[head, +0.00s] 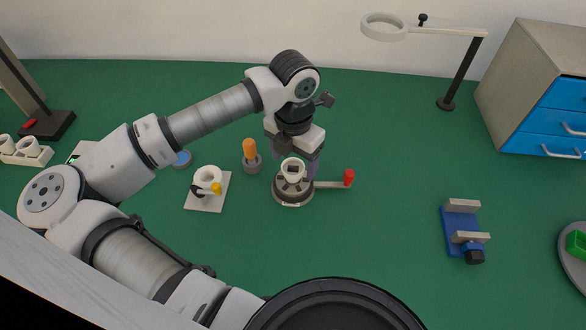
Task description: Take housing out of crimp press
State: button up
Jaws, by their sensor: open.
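The crimp press (293,196) is a round grey base with a side lever ending in a red knob (349,177). It stands near the middle of the green table. A white housing (293,164) with a dark square opening sits upright in the top of the press. My gripper (292,170) points down over the press, its fingers apart on the left and right of the housing. The fingers are partly hidden, and I cannot tell whether they touch the housing.
A grey holder with an orange-handled tool (250,150) stands close left. Left of it is a white plate (211,205) with a white ring and a yellow-tipped lever. A blue vise (461,232) stands at right. Table between press and vise is clear beyond the lever.

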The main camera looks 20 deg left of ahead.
jog(key=shift+f+p, duration=0.35)
jog(key=shift+f, duration=1.3)
jog(key=c, duration=1.1)
jog(key=shift+r, duration=0.1)
notch_tip(320, 180, up, 19)
jog(key=b, duration=0.4)
notch_tip(320, 180, up, 5)
jog(key=p, duration=0.3)
send_over(294, 168)
jog(key=shift+s+d+r, duration=0.1)
jog(key=shift+s+r, duration=0.1)
jog(key=shift+s, duration=0.2)
